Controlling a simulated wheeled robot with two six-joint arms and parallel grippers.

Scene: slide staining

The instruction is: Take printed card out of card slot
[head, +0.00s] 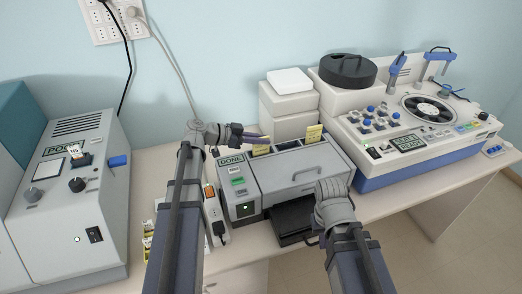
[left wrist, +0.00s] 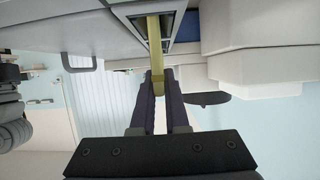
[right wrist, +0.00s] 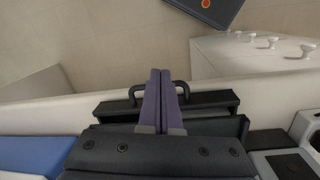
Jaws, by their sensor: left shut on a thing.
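The grey printer (head: 300,172) has a lit DONE display (head: 230,161) and a slot along its top back. A yellow printed card (head: 261,150) stands at the slot's left end; it also shows as a yellow strip in the left wrist view (left wrist: 155,42). My left gripper (head: 264,138) is shut on this card's end, with its fingertips around it in the left wrist view (left wrist: 158,75). The card's lower part is hidden at the slot. My right gripper (right wrist: 160,100) is shut and empty above the black tray at the printer's front; its fingers are hidden in the head view.
The black tray (head: 293,218) juts from the printer front with a handle (right wrist: 178,88). A power strip (head: 216,215) lies to the left, white boxes (head: 289,103) behind, and a staining machine (head: 400,160) to the right.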

